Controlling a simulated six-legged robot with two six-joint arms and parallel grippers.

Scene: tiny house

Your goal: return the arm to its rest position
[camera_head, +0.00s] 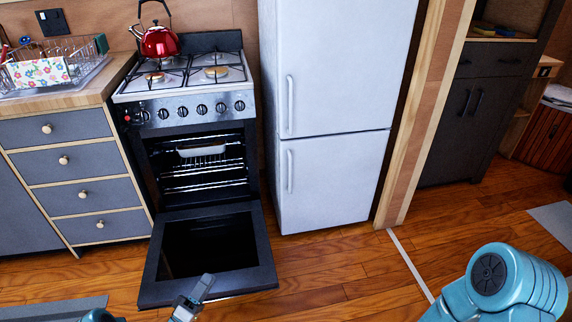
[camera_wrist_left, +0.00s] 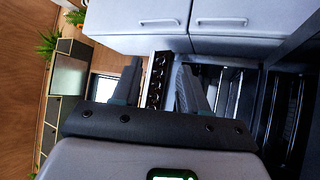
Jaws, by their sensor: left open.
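My left gripper (camera_head: 196,296) shows at the bottom of the head view, in front of the open oven door (camera_head: 262,258). In the left wrist view my left gripper (camera_wrist_left: 158,75) has its two dark fingers spread apart with nothing between them. The blue-green link at lower right of the head view is part of my right arm; its gripper is out of the picture.
The oven (camera_head: 200,165) stands open with a pale dish (camera_head: 202,150) on its rack. A red kettle (camera_head: 160,42) sits on the stove. The white fridge (camera_head: 335,185) is to the right, drawers (camera_head: 80,180) to the left. Wooden floor (camera_head: 350,270) is clear before the fridge.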

